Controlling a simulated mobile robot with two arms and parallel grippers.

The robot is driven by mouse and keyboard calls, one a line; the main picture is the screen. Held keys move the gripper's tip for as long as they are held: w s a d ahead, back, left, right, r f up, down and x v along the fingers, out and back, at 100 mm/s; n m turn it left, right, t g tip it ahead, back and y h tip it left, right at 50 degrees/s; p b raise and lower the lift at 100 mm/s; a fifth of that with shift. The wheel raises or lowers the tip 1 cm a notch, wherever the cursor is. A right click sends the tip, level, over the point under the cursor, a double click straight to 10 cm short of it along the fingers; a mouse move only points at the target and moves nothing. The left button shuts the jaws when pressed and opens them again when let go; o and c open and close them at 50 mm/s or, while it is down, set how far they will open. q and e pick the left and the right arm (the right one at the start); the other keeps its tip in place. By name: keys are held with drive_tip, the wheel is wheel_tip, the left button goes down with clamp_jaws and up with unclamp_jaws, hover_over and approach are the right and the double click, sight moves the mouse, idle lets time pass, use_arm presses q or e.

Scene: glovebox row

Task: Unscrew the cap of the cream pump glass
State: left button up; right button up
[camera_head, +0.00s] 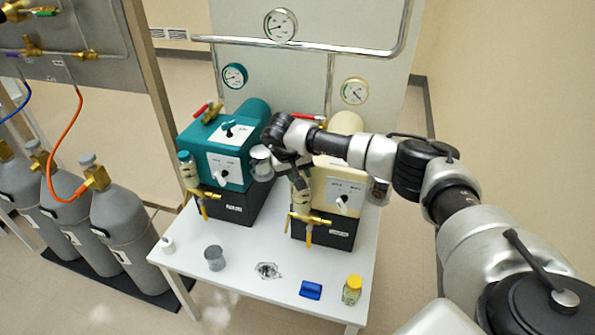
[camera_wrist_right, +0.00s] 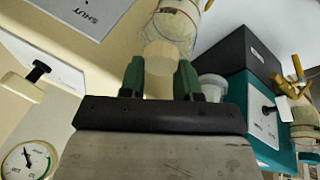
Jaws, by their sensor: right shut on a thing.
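The cream pump (camera_head: 338,188) stands on the right of the white table, with its glass (camera_head: 301,200) hanging at its front left above a brass valve. In the right wrist view the glass (camera_wrist_right: 181,22) shows as a clear cylinder with a pale cream cap (camera_wrist_right: 160,56) at its near end. My right gripper (camera_head: 295,174) reaches over the pump front from above. In the wrist view its green fingers (camera_wrist_right: 161,75) are on both sides of the cap and shut on it. The cap is mostly hidden by the gripper in the head view. My left gripper is not in view.
The teal pump (camera_head: 222,150) stands to the left with its own capped glass (camera_head: 188,170). A grey cup (camera_head: 214,258), a blue block (camera_head: 311,290) and a yellow-capped jar (camera_head: 351,290) stand on the front of the table (camera_head: 240,285). Gas cylinders (camera_head: 125,225) stand at left.

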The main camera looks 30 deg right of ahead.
sight(304, 176)
drive_tip(key=m, duration=0.3)
drive_tip(key=d+r+m, duration=0.1)
drive_tip(key=m, duration=0.2)
drive_tip(key=r+m, duration=0.1)
drive_tip(key=m, duration=0.2)
drive_tip(key=shift+w+d+r+m, duration=0.15)
drive_tip(key=shift+w+r+m, duration=0.05)
drive_tip(key=shift+w+m, duration=0.2)
drive_tip(key=shift+o, duration=0.2)
drive_tip(key=shift+s+r, duration=0.1)
drive_tip(key=shift+r, duration=0.1)
drive_tip(key=shift+s+a+r+p, duration=0.15)
drive_tip(key=shift+s+r+p, duration=0.2)
drive_tip(key=shift+r, duration=0.25)
drive_tip(key=shift+s+a+r+p, duration=0.1)
drive_tip(key=shift+s+r+p, duration=0.2)
drive_tip(key=shift+r, duration=0.25)
drive_tip(key=shift+s+r, duration=0.15)
drive_tip(key=shift+r, duration=0.1)
drive_tip(key=shift+w+d+r+p, duration=0.1)
drive_tip(key=shift+w+r+p, duration=0.2)
drive_tip(key=shift+p, duration=0.35)
drive_tip(key=shift+w+r, duration=0.1)
drive_tip(key=shift+w, duration=0.05)
drive_tip(key=shift+a+r, duration=0.15)
drive_tip(key=shift+a, duration=0.05)
drive_tip(key=shift+s+a, duration=0.1)
drive_tip(key=shift+s, duration=0.1)
drive_tip(key=shift+c, duration=0.2)
